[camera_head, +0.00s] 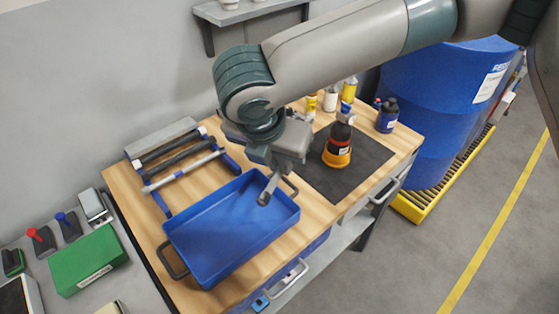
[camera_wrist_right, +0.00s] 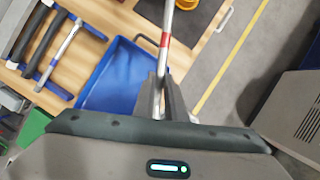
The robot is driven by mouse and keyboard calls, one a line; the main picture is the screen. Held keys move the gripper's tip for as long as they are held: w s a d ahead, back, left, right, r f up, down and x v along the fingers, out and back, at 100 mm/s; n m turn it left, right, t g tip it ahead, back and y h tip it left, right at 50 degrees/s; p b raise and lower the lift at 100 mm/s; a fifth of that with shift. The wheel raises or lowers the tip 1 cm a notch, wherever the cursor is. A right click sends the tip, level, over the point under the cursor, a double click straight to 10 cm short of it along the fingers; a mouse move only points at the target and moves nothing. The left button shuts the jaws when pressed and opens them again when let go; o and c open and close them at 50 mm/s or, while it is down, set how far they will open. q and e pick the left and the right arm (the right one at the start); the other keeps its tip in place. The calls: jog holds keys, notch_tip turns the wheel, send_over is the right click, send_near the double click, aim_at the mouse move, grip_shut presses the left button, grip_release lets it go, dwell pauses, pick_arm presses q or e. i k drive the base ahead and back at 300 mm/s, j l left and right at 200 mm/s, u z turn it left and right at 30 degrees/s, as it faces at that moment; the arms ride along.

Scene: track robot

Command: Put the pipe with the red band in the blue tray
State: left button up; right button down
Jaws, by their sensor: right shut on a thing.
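My right gripper (camera_head: 268,188) is above the right part of the blue tray (camera_head: 192,262) in the head view. In the right wrist view the gripper (camera_wrist_right: 162,98) is shut on a grey metal pipe with a red band (camera_wrist_right: 164,40). The pipe runs from between the fingers toward the top of that view. The head view does not clearly show the band. The tray, with dark handles, lies on the wooden bench and looks empty. It shows left of the pipe in the wrist view (camera_wrist_right: 120,78). My left gripper is not in view.
A blue rack (camera_head: 163,204) holding dark and light pipes (camera_head: 185,171) is behind the tray. A dark mat (camera_head: 370,155) bears an orange-and-black tool (camera_head: 338,150). Bottles (camera_head: 387,115) stand at the back right. A green box (camera_head: 88,262) is on the left-hand table.

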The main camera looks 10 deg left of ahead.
aim_at(222, 213)
jog(key=k+j+u, duration=0.35)
jog(key=j, duration=0.25)
jog(key=k+j+u, duration=0.35)
jog(key=j, duration=0.3)
jog(key=k+j+u, duration=0.15)
jog(key=j, duration=0.2)
jog(key=i, duration=0.05)
